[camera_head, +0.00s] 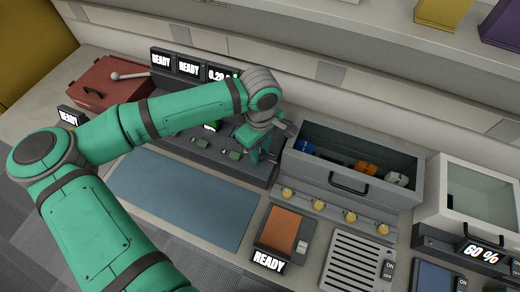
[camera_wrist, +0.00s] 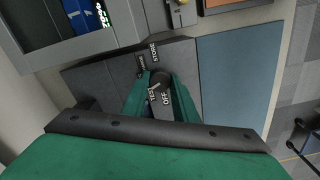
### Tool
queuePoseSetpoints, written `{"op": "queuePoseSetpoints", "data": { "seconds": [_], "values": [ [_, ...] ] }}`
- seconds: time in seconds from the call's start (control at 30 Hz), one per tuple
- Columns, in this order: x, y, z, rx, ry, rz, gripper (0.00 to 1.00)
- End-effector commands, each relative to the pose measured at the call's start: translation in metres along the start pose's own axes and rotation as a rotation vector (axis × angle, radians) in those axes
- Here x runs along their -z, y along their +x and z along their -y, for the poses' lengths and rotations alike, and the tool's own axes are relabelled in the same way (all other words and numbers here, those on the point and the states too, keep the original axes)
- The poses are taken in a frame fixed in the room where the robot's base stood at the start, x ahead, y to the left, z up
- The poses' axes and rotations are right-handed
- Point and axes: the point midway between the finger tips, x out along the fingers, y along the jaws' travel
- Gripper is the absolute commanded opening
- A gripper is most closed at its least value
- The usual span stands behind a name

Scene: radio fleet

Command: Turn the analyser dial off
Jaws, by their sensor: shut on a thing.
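The analyser (camera_head: 170,128) is a dark grey console at the back, with several display panels and a sloped front carrying small green parts. My green gripper (camera_head: 262,150) reaches down over its right end. In the wrist view my gripper (camera_wrist: 160,100) is shut on a dark round dial (camera_wrist: 159,78), one finger on each side. Labels reading STORE, TEST and OFF surround the dial, with OFF close between the fingers. Another label is too small to read. The fingers hide much of the dial, so I cannot tell where its pointer stands.
A grey open drawer box (camera_head: 340,172) with coloured items stands just right of my gripper. A blue mat (camera_head: 185,198) lies in front of the console. A red box (camera_head: 103,90) stands at left. A white clear-lidded unit (camera_head: 475,200) stands at right.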

Motion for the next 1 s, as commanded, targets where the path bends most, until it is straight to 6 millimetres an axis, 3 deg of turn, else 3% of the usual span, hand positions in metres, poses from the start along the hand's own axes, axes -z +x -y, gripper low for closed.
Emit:
{"op": "queuePoseSetpoints", "data": {
  "seconds": [1.0],
  "values": [
    [-0.0002,-0.0009,-0.0009,-0.002,-0.935,0.0,0.04]
  ]
}}
